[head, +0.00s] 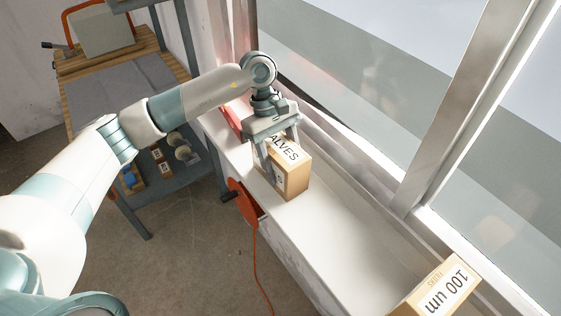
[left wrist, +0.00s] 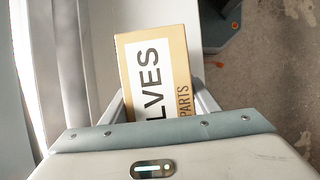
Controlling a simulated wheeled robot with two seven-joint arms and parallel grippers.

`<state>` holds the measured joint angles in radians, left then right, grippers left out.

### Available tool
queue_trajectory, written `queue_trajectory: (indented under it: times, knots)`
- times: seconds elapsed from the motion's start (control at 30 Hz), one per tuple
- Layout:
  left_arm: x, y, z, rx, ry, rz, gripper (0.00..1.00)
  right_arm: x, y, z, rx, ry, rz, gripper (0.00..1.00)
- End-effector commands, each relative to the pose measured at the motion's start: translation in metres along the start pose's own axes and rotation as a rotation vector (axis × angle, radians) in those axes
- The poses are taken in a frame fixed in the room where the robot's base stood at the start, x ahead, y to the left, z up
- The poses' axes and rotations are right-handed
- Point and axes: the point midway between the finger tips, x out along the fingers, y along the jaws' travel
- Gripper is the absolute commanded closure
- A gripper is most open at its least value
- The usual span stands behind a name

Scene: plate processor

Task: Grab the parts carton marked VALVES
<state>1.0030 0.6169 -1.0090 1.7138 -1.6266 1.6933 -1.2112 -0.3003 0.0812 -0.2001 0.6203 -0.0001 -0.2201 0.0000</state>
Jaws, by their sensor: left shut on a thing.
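The parts carton marked VALVES (head: 294,179) is a tan box with a white label, standing on the white window sill in the head view. My left gripper (head: 282,165) reaches down over it from above and is shut on it, one finger on each side. In the left wrist view the carton (left wrist: 158,75) sits between the fingers, with "LVES" and "PARTS" readable and the rest hidden by the gripper body. I cannot tell whether the carton still touches the sill. My right gripper is not in view.
A second carton marked 100 um (head: 440,288) stands on the sill (head: 335,225) at the lower right. An orange cable reel (head: 244,203) hangs at the sill's front edge. A wooden-topped workbench (head: 118,85) is at the left. The window runs along the sill's back.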

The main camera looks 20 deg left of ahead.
Motion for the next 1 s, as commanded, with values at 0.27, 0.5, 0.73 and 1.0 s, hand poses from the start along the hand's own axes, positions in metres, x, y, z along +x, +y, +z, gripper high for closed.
queue_trajectory:
  times: [0.27, 0.5, 0.73, 1.0]
  knots:
    - [-0.002, 0.0, 0.001, 0.0, 0.0, 0.001, 0.88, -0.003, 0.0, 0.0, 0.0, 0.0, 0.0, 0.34]
    - [-0.007, 0.0, 0.003, 0.0, -0.001, 0.001, 0.88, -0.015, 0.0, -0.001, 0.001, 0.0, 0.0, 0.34]
    - [-0.018, 0.001, 0.007, 0.004, 0.002, 0.004, 0.88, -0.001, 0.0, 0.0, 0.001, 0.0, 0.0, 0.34]
    - [-0.043, 0.01, 0.039, 0.008, 0.001, 0.004, 0.88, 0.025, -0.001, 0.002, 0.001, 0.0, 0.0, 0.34]
